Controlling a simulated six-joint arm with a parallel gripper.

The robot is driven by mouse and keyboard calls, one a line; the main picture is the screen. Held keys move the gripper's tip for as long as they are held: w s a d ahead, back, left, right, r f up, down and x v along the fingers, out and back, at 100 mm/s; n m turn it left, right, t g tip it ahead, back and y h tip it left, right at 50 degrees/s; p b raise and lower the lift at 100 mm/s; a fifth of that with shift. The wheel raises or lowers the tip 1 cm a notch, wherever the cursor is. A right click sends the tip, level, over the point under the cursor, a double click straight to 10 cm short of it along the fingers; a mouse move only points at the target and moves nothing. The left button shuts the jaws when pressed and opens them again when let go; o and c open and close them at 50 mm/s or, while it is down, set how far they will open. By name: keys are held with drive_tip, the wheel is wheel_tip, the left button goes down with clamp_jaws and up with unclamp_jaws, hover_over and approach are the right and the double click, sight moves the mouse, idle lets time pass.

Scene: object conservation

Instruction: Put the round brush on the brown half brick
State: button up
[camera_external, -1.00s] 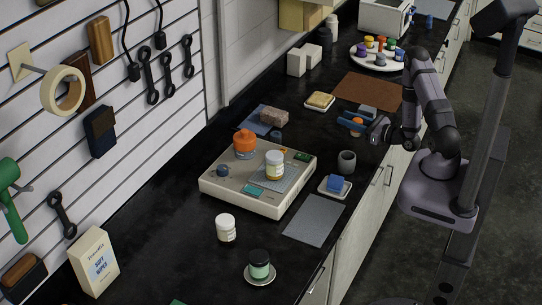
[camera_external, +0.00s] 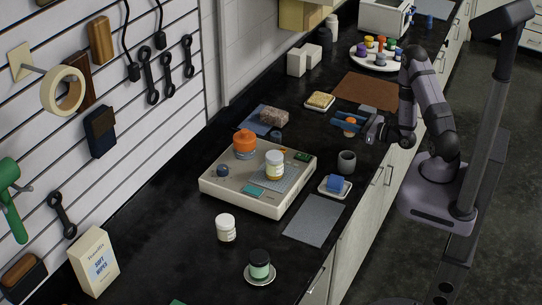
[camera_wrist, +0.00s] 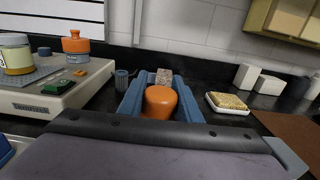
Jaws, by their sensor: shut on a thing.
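My gripper (camera_external: 348,122) has two blue fingers, which also show in the wrist view (camera_wrist: 160,98). It is shut on an orange, round-topped thing, which I take to be the round brush (camera_wrist: 160,102); it shows in the external view (camera_external: 350,121) too. Its underside is hidden. The brown half brick (camera_external: 274,116) is rough and speckled and lies on a blue cloth (camera_external: 258,129) left of my gripper. In the wrist view the brick (camera_wrist: 164,76) is straight ahead, beyond the brush and apart from it.
A beige scale (camera_external: 240,196) bearing an orange pot (camera_external: 245,143) and a jar (camera_external: 275,165) stands in front of the brick. A small dark ribbed thing (camera_external: 276,134) is near the brick. A sponge on a dish (camera_external: 320,101) lies behind. A grey cup (camera_external: 346,161) stands near my gripper.

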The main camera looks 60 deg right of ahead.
drive_tip(key=w+a+f+y+b, duration=0.1)
drive_tip(key=b, duration=0.1)
drive_tip(key=w+a+f+n+y+b, duration=0.1)
drive_tip(key=a+f, duration=0.1)
drive_tip(key=shift+w+a+b, duration=0.2)
drive_tip(key=shift+b, duration=0.15)
drive_tip(key=shift+w+a+r+n+y+b, duration=0.1)
drive_tip(key=shift+w+a+n+y+b, duration=0.15)
drive_tip(key=shift+w+b, duration=0.35)
drive_tip(key=shift+w+a+n+y+b, duration=0.15)
drive_tip(key=shift+w+a+n+b, duration=0.1)
drive_tip(key=shift+w+b, duration=0.3)
drive_tip(key=w+a+r+n+g+y+b, duration=0.1)
drive_tip(key=w+a+r+y+b, duration=0.15)
drive_tip(key=w, duration=0.35)
drive_tip(key=w+a+r+n+y+b, duration=0.1)
drive_tip(key=w+r+b, duration=0.25)
drive_tip(key=w, duration=0.35)
drive_tip(key=w+d+r+h, duration=0.1)
drive_tip(key=w+d+r, duration=0.4)
drive_tip(key=w+r, duration=0.35)
drive_tip(key=m+h, duration=0.3)
hover_over(273, 112)
wheel_tip(273, 112, down, 4)
drive_tip(key=shift+w+r+t, duration=0.1)
drive_tip(key=shift+t, duration=0.3)
drive_tip(key=shift+f+p, duration=0.8)
drive_tip(key=shift+f, duration=4.1)
drive_tip(key=shift+f, duration=0.15)
